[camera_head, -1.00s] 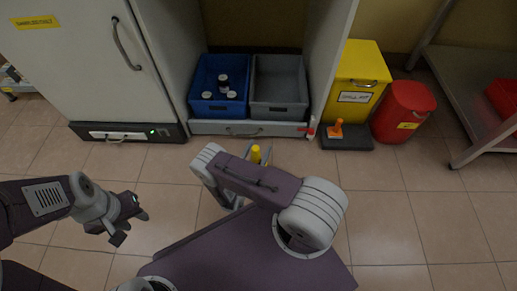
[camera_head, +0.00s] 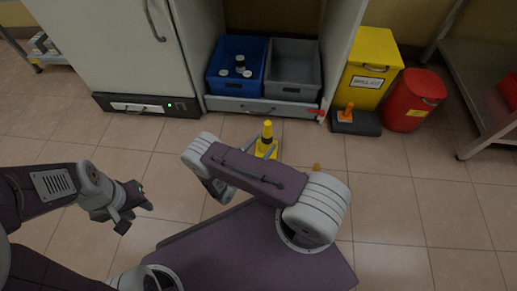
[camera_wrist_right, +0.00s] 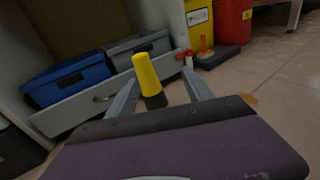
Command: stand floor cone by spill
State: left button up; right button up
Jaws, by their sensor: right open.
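A yellow floor cone (camera_head: 267,141) with a dark band stands upright on the tiles, in front of the drawer. Its yellow top and dark band show in the right wrist view (camera_wrist_right: 147,75), between my right gripper's fingers as seen from there; I see no contact. My right gripper (camera_wrist_right: 160,80) is open and empty; in the head view my own arm partly hides it. A small orange-brown patch (camera_head: 317,167), likely the spill, lies on the floor right of the cone, partly hidden by my right arm. My left gripper (camera_head: 138,212) hangs at the left, open and empty.
A blue bin (camera_head: 222,84) with several jars and a grey bin (camera_head: 291,88) sit in the open cabinet. A yellow bin (camera_head: 372,62), a red bin (camera_head: 416,97) and a dark platform (camera_head: 365,124) stand right. The tiles at front right are clear.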

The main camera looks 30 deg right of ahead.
jog(key=s+r+m+g+y, duration=0.8)
jog(key=s+r+m+g, duration=0.2)
jog(key=s+m+g, duration=0.3)
jog(key=w+a+r+m+t+y, duration=0.1)
jog(key=a+r+m+t+y, duration=0.5)
jog(key=m, duration=0.4)
jog(key=shift+a+r+y, duration=0.55)
jog(key=shift+a+y, duration=0.35)
jog(key=shift+a, duration=0.05)
jog(key=shift+r, duration=0.1)
